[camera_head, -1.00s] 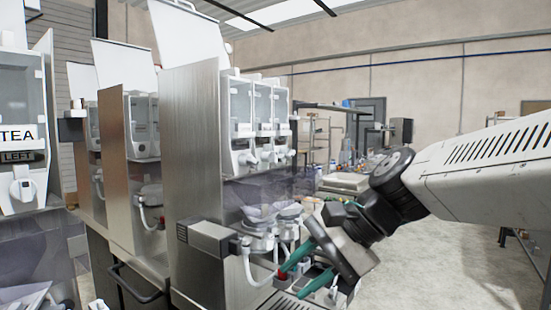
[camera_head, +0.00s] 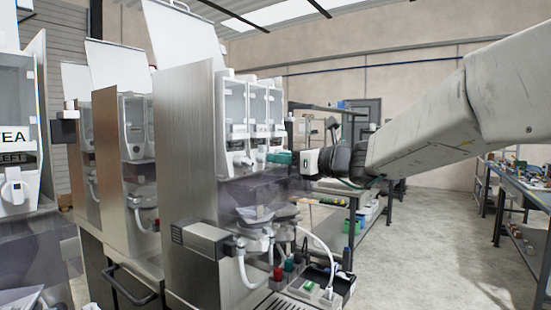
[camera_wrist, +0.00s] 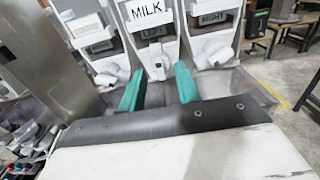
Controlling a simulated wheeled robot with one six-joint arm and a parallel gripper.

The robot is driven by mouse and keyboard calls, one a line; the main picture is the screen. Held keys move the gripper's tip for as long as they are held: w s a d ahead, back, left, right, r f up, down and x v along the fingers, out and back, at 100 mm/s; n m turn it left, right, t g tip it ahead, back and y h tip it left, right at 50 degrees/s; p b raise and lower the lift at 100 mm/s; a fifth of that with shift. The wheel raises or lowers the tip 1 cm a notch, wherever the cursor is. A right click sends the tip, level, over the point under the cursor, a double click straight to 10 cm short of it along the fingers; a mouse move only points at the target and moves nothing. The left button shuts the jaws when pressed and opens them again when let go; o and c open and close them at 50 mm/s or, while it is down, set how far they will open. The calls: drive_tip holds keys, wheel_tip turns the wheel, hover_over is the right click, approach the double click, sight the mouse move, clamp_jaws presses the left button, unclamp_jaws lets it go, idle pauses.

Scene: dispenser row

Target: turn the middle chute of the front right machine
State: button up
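The front right machine (camera_head: 190,150) is a steel cabinet with three clear canisters, each with a white chute. In the wrist view, the middle canister is labelled MILK (camera_wrist: 149,11), and its white chute (camera_wrist: 157,66) hangs below. My gripper (camera_wrist: 159,72) has two teal fingers spread apart, with tips just below and on either side of the middle chute. I cannot tell whether they touch it. In the head view, my gripper (camera_head: 279,157) is at chute height, in front of the canisters, coming from the right.
Beside the middle one are a left chute (camera_wrist: 107,74) and a right chute (camera_wrist: 214,52). Below are mixing bowls (camera_head: 255,215), hoses and a drip tray (camera_head: 325,285). A second machine (camera_head: 118,150) stands at left. Open floor (camera_head: 430,250) lies at right, with a workbench (camera_head: 520,190) beyond.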

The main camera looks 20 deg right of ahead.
drive_tip(key=shift+x, duration=0.9)
clamp_jaws()
drive_tip(key=shift+s+n, duration=0.1)
drive_tip(key=shift+n, duration=0.2)
drive_tip(key=n, duration=2.3)
drive_tip(key=shift+s+a+f, duration=0.1)
drive_tip(key=shift+a+f, duration=0.05)
drive_tip(key=shift+f, duration=0.2)
